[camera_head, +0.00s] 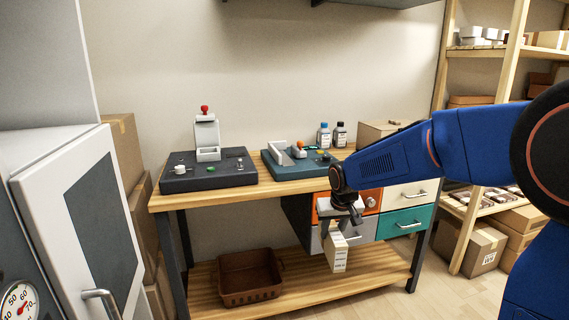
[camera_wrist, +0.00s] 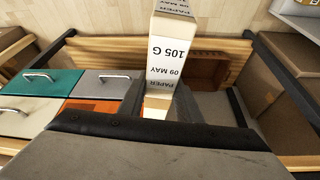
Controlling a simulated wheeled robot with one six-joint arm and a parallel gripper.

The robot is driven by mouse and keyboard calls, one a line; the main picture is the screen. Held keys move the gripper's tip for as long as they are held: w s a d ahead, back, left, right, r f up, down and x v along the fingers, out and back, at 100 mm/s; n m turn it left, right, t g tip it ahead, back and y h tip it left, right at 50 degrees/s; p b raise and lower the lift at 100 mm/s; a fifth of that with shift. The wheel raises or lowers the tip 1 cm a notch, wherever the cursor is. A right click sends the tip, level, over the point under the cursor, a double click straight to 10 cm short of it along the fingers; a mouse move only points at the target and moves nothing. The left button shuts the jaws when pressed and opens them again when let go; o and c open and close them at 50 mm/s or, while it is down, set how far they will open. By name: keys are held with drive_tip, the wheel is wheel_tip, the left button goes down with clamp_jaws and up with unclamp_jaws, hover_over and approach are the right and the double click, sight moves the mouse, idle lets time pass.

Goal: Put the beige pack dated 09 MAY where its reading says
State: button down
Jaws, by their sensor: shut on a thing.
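The beige pack (camera_head: 337,251) hangs upright below my gripper (camera_head: 341,220) in front of the workbench, at drawer height. My gripper is shut on its upper end. In the wrist view the pack (camera_wrist: 172,50) has a white label reading "105 G", "09 MAY" and "PAPER", and the gripper fingers (camera_wrist: 165,101) close on its sides. The bench has an orange drawer (camera_head: 371,200), a cream drawer (camera_head: 405,197), a grey drawer (camera_head: 358,234) and a teal drawer (camera_head: 398,224), all seemingly shut. A brown basket (camera_head: 250,293) is on the lower shelf.
A dark machine (camera_head: 208,176) with a red knob and a teal machine (camera_head: 296,164) stand on the benchtop (camera_head: 265,190). Two bottles (camera_head: 331,135) and a cardboard box (camera_head: 379,131) are behind. A white cabinet (camera_head: 80,225) with a dial stands left; shelving with boxes stands right.

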drive_tip(key=w+d+f, duration=0.2)
drive_tip(key=d+f, duration=0.3)
drive_tip(key=f, duration=0.4)
drive_tip(key=w+d+f+m, duration=0.15)
drive_tip(key=d+f, duration=0.25)
drive_tip(key=f, duration=0.5)
drive_tip(key=w+d+f, duration=0.3)
drive_tip(key=d+f, duration=0.2)
drive_tip(key=f, duration=0.3)
drive_tip(key=s+f, duration=0.3)
drive_tip(key=f, duration=1.2)
drive_tip(key=shift+s+h, duration=0.15)
drive_tip(key=shift+h, duration=0.15)
